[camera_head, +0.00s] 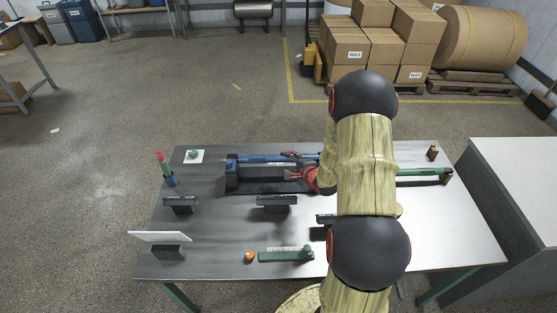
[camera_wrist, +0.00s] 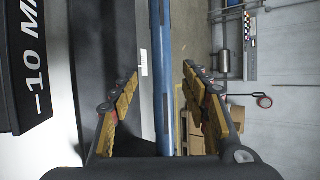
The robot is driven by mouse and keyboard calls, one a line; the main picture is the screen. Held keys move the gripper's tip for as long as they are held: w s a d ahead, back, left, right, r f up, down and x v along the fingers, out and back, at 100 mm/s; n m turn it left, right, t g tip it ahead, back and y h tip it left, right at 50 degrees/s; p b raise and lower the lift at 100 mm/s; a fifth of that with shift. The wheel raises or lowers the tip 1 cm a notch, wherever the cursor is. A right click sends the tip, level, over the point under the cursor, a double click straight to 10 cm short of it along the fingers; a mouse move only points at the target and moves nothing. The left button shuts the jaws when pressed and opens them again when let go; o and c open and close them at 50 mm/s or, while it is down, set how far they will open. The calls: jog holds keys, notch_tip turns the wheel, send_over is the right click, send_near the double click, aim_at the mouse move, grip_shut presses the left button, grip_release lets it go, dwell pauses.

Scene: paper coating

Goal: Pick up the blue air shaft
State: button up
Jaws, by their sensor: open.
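The blue air shaft (camera_head: 262,159) lies level along a dark stand (camera_head: 232,177) at the back of the metal table. My gripper (camera_head: 289,165) is at the right part of the shaft, with its fingers spread. In the wrist view the shaft (camera_wrist: 160,75) runs upright through the picture, between the two open fingers of my gripper (camera_wrist: 160,90). Gaps show on both sides of it, so the fingers look apart from it. My arm hides the shaft's right end in the head view.
A green bar (camera_head: 420,172) lies right of my arm. Small black stands (camera_head: 180,203) are in front, with a green block (camera_head: 285,255) and an orange ball (camera_head: 249,256) near the front edge. A red-topped green item (camera_head: 163,165) stands at left. The table's (camera_head: 222,222) left middle has free room.

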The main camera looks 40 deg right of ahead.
aim_at(280, 159)
jog(key=b+x, duration=0.2)
jog(key=x, duration=0.5)
jog(key=shift+w+a+r, duration=0.1)
jog(key=shift+w, duration=0.05)
jog(key=shift+r, duration=0.1)
jog(key=shift+c, duration=0.5)
grip_shut()
dwell(0.3)
jog(key=shift+r, duration=0.1)
